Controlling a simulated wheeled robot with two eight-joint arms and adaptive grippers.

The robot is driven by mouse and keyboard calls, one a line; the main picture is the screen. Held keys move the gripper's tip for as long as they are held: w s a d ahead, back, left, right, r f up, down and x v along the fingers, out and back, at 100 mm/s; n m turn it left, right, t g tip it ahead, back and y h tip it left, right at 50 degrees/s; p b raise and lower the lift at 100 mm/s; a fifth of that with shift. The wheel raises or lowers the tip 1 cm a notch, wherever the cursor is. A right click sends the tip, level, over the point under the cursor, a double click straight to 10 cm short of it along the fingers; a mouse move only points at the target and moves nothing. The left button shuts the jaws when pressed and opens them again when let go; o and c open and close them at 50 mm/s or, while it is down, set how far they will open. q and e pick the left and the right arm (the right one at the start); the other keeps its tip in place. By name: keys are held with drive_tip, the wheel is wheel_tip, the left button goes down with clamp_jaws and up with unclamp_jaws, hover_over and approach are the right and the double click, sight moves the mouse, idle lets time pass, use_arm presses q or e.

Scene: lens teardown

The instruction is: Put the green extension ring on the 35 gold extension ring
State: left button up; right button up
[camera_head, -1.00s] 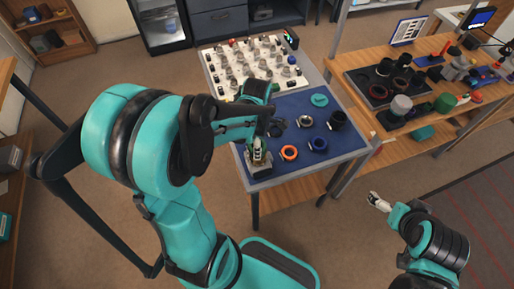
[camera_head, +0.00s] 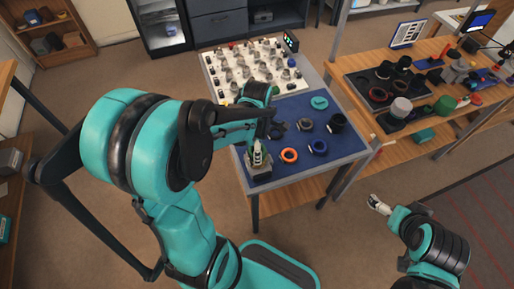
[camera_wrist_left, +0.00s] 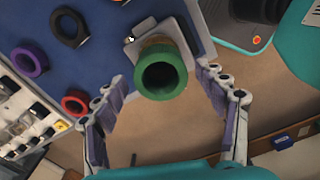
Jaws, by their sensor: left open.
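In the left wrist view, the green extension ring (camera_wrist_left: 162,75) is upright with its dark bore facing the camera. A tan-gold part (camera_wrist_left: 156,42), likely the gold ring, shows just behind its far edge, over a grey stand (camera_wrist_left: 178,36). The green ring looks seated on it, but the contact is mostly hidden. My left gripper (camera_wrist_left: 160,84) is open, its fingers on either side of the green ring with gaps. In the head view my left gripper (camera_head: 257,152) is over the grey stand (camera_head: 259,174) at the mat's near-left corner. My right gripper (camera_head: 378,203) hangs away from the table.
On the blue mat (camera_head: 275,178) are an orange ring (camera_head: 289,155), a blue ring (camera_head: 318,147), a dark grey ring (camera_head: 305,125), a black ring (camera_head: 337,122) and a teal disc (camera_head: 319,102). A white board (camera_head: 211,66) with several small parts is behind. A wooden bench (camera_head: 345,95) stands right.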

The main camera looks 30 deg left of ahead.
use_arm(q)
wheel_tip(320, 180, up, 10)
drive_tip(key=p, duration=0.4)
drive_tip(key=s+d+r+m+t, duration=0.2)
drive_tip(key=d+m+t, duration=0.1)
drive_tip(key=m, duration=0.9)
drive_tip(key=s+d+r+m+t, duration=0.3)
drive_tip(key=d+m+t, duration=0.1)
drive_tip(key=m, duration=0.8)
drive_tip(key=shift+r, duration=0.25)
wheel_tip(320, 180, down, 3)
drive_tip(key=b, duration=0.3)
drive_tip(key=shift+s, duration=0.1)
